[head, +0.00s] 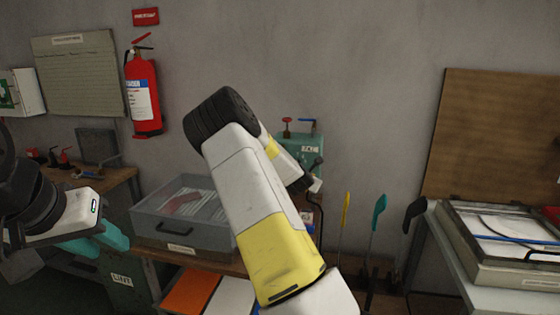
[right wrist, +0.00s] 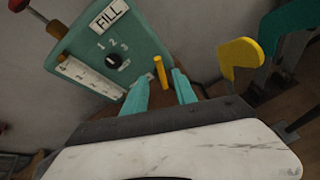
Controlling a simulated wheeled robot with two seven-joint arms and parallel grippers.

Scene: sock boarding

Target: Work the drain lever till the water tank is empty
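A green tank housing (head: 303,147) stands against the wall behind my right arm in the head view. In the right wrist view its teal front (right wrist: 85,45) carries a FILL label, a black knob (right wrist: 114,61) and a white scale (right wrist: 92,76). A short yellow peg (right wrist: 160,72) stands between the fingertips of my right gripper (right wrist: 160,84), which is open with a gap on each side. No label shows which lever is the drain, and no water level is readable. My left gripper (head: 97,242) is at the left; its teal fingers overlap and their opening is unclear.
Yellow (head: 346,210), teal (head: 379,211) and black (head: 413,213) paddle levers rise right of the tank. A clear-lidded grey box (head: 150,228) sits on the bench left of my right arm. A framed tray (head: 500,272) lies on the right table. A fire extinguisher (head: 144,98) hangs on the wall.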

